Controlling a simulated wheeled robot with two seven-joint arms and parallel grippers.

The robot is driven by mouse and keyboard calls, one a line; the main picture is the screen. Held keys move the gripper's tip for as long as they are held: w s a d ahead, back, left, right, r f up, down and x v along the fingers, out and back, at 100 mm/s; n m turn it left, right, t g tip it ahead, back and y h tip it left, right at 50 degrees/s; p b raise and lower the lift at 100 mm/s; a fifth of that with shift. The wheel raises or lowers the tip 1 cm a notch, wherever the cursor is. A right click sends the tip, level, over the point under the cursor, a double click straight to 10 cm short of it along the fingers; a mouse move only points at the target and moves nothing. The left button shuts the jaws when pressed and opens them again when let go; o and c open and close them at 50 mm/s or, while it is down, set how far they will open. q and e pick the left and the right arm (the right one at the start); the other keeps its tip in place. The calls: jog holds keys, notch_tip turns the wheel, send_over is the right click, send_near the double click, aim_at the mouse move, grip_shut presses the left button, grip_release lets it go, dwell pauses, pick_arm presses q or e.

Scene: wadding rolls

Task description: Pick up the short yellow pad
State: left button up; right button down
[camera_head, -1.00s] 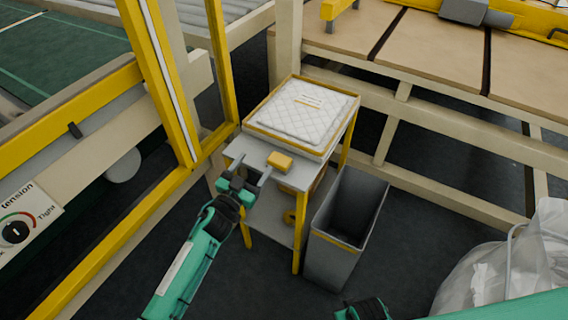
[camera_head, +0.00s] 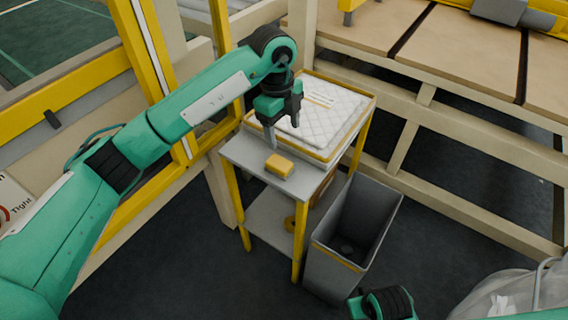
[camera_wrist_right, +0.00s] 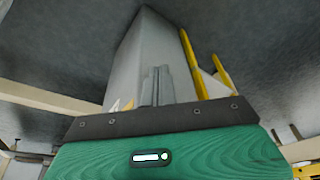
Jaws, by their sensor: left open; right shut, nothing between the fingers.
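The short yellow pad (camera_head: 279,165) lies on the grey top of the small stand (camera_head: 245,150), near its front edge. My left gripper (camera_head: 283,138) is open and points down just above and behind the pad, in front of the white quilted pad. Its fingers look empty, and I cannot tell its exact height above the pad. Part of my right arm shows at the bottom edge of the head view. In the right wrist view my right gripper (camera_wrist_right: 157,86) is shut and empty.
A white quilted pad (camera_head: 335,118) lies in a yellow-edged tray on the stand. A tall grey bin (camera_head: 335,268) stands right of the stand, and it shows in the right wrist view (camera_wrist_right: 135,55). Yellow frame posts are at left. A clear plastic bag (camera_head: 500,300) is at lower right.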

pick_arm(q)
jog(key=a, duration=0.1)
jog(key=y, duration=0.1)
send_over(279, 162)
jog(key=shift+n, duration=0.3)
jog(key=f, duration=0.7)
jog(key=shift+w+a+f, duration=0.1)
jog(key=shift+w+f, duration=0.1)
jog(key=shift+f, duration=0.05)
jog(key=shift+s+f, duration=0.2)
jog(key=shift+f, duration=2.5)
jog(key=c, duration=1.1)
